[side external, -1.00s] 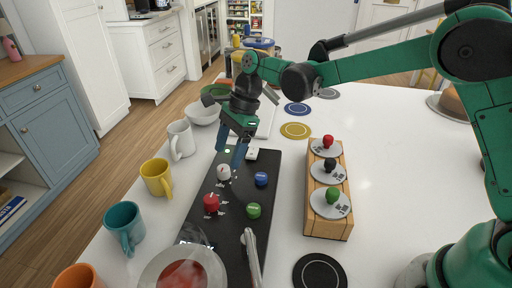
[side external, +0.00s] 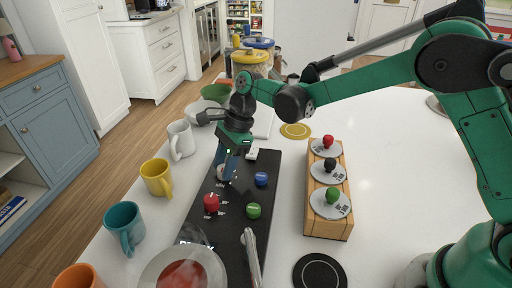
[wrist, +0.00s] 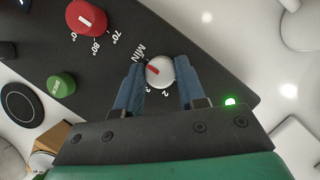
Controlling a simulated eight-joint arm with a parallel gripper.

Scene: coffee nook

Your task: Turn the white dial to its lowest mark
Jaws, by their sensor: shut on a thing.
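The white dial (wrist: 164,75) is on the black panel (side external: 262,217), with a short red mark on its face. In the wrist view the red mark points left, with the printed word MIN to its upper left and a 2 below the dial. My gripper (wrist: 160,70) has its two blue fingers on either side of the dial, shut on it. In the side view my gripper (side external: 227,172) is low over the panel and its fingers hide most of the dial.
A red knob (side external: 211,203), a blue knob (side external: 261,179) and a green knob (side external: 253,211) stand close by on the panel. A wooden block (side external: 312,222) with coloured knobs is to the right. Several mugs line the left edge, including a yellow one (side external: 156,178).

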